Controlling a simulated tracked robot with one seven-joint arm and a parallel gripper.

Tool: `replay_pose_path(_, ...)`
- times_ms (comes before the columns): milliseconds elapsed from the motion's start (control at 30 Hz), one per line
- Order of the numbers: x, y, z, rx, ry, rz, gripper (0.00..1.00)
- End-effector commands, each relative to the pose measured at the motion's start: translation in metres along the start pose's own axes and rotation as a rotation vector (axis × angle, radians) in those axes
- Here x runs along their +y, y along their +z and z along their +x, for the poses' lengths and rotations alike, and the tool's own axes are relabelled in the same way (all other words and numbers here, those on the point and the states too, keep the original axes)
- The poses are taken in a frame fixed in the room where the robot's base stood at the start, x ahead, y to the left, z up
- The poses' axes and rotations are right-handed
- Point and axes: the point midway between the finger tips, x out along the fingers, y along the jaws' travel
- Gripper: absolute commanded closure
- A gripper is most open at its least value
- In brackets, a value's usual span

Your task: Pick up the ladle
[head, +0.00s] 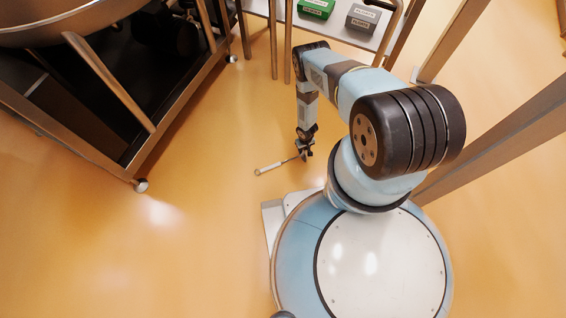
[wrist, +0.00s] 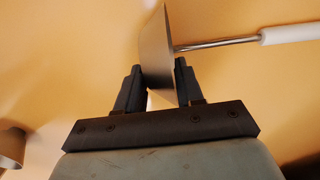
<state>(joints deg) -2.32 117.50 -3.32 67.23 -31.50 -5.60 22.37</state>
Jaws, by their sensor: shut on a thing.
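The ladle (head: 277,165) shows in the head view with its thin metal shaft and pale handle pointing left from my gripper (head: 304,150). In the wrist view its metal head (wrist: 155,55) is clamped between the two dark fingers of my gripper (wrist: 163,85). The thin shaft and white handle run to the right there, and the handle leaves the frame at the right edge. In the head view my gripper is low, pointing down over the orange floor. I cannot tell whether the ladle touches the floor.
A large metal hopper (head: 60,25) on a wheeled frame (head: 155,155) stands at the left. A table (head: 335,27) at the back holds a green box (head: 316,8) and a grey box (head: 363,18). A metal beam (head: 500,140) crosses the right. Open floor (head: 200,220) lies between frame and base.

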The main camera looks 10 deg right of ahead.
Motion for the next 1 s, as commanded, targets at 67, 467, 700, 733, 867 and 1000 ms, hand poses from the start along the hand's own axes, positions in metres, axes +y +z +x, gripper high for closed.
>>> replay_pose_path(67, 0.0, 0.0, 0.0, 0.001, 0.0, 0.0, 1.0)
replay_pose_path(467, 0.0, -0.001, -0.002, 0.001, 0.0, 0.0, 1.0)
replay_pose_path(700, -0.001, -0.001, -0.024, 0.0, -0.001, -0.001, 1.0)
replay_pose_path(733, 0.0, -0.002, -0.029, 0.001, 0.0, 0.0, 1.0)
replay_pose_path(867, 0.019, 0.006, -0.054, -0.001, 0.001, 0.003, 1.0)
replay_pose_path(1000, 0.043, 0.015, -0.085, 0.0, 0.0, 0.003, 1.0)
